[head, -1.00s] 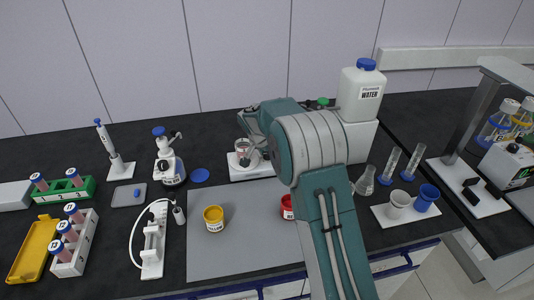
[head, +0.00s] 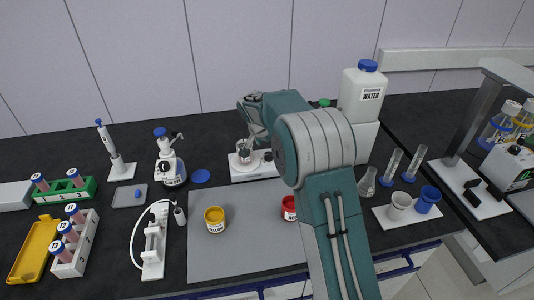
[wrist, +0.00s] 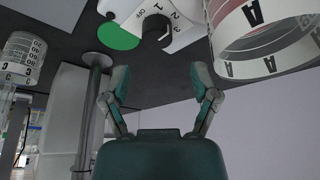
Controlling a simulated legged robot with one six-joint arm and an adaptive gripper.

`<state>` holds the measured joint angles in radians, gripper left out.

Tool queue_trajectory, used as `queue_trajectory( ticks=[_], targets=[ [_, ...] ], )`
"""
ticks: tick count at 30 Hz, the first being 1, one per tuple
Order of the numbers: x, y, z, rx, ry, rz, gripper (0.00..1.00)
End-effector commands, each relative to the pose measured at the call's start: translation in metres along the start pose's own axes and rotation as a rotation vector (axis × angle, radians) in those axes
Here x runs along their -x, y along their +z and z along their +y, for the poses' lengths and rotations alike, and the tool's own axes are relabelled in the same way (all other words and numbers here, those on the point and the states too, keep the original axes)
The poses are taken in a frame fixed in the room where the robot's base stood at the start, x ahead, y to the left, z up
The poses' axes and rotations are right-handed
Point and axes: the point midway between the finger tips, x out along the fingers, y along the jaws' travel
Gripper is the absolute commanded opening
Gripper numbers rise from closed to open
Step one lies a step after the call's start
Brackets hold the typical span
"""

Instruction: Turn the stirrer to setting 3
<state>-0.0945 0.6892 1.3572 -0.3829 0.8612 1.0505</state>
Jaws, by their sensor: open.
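The white stirrer (head: 238,176) stands at the back middle of the bench, with a glass beaker (head: 243,152) on it. I cannot tell which mark the knob points to. The beaker (wrist: 262,62), marked A, is at the upper right there. My gripper (wrist: 160,88) is open and empty, its fingers apart and short of the knob. In the head view, my arm partly hides the gripper.
Yellow (head: 214,219) and red (head: 289,208) jars stand on a grey mat (head: 235,255). A green disc (wrist: 118,37) lies beside the knob in the wrist view.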

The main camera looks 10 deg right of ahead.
Motion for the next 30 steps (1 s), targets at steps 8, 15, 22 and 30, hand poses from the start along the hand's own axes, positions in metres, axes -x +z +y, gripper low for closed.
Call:
queue_trajectory(
  ticks=[8, 15, 22, 30],
  targets=[
    [0.044, -0.018, -0.002, 0.0, 0.0, 0.0, 0.78],
    [0.052, -0.021, -0.001, 0.002, 0.002, -0.001, 0.78],
    [0.052, -0.021, -0.001, 0.007, 0.001, -0.003, 0.78],
    [0.048, -0.02, 0.009, 0.208, -0.039, -0.071, 0.78]
  ],
)
